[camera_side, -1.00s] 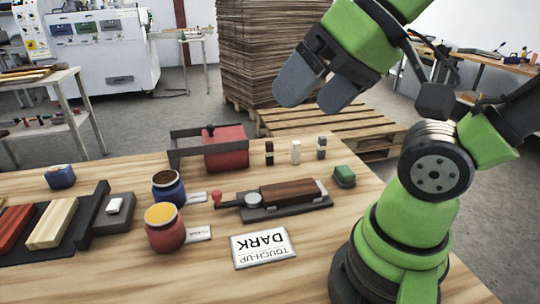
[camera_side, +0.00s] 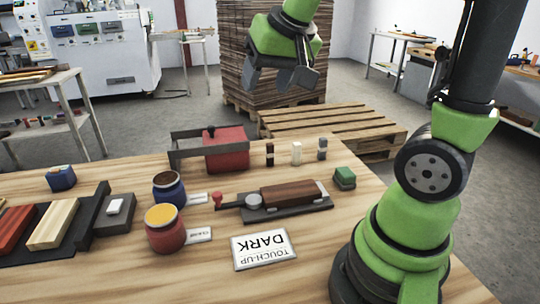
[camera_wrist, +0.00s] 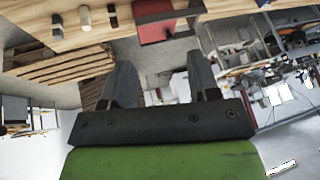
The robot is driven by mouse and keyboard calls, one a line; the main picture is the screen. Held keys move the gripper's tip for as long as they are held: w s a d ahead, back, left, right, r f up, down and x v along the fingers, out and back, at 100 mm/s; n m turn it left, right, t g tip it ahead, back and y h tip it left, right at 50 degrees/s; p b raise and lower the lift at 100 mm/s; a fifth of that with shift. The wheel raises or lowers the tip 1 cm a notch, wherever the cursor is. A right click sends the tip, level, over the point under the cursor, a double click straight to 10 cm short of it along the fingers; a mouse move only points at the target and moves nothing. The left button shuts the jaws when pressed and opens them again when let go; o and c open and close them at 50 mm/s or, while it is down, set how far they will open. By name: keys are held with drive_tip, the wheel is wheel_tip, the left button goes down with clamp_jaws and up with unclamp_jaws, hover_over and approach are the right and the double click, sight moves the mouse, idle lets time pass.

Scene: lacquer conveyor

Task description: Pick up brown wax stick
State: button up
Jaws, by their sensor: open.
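The brown wax stick (camera_side: 270,154) stands upright on the wooden table, leftmost of a row of three small sticks in the side view. It is dark brown with a paler band. My gripper (camera_side: 290,82) is open and empty, high above the back edge of the table and well above the sticks. In the wrist view its two fingers (camera_wrist: 160,75) are spread apart with nothing between them.
A white stick (camera_side: 296,152) and a grey stick (camera_side: 322,149) stand just right of the brown one. A red box (camera_side: 226,150) with a dark frame stands to its left. A clamped brown wood piece (camera_side: 288,194) and a green block (camera_side: 344,177) lie in front.

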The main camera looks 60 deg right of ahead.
drive_tip(key=w+d+f+m+g+h, duration=0.1)
drive_tip(key=w+d+f+m+g, duration=0.1)
drive_tip(key=w+d+f, duration=0.6)
drive_tip(key=h, duration=0.1)
hover_over(270, 165)
drive_tip(key=shift+m+g, duration=0.4)
drive_tip(key=f, duration=0.9)
drive_tip(key=a+f, duration=0.1)
drive_tip(key=f, duration=0.4)
drive_tip(key=shift+s+f, duration=0.25)
drive_tip(key=shift+s, duration=0.15)
drive_tip(key=shift+d+x, duration=0.2)
drive_tip(key=shift+x, duration=2.7)
drive_tip(key=shift+r, duration=0.1)
drive_tip(key=shift+c, duration=0.4)
drive_tip(key=c, duration=0.9)
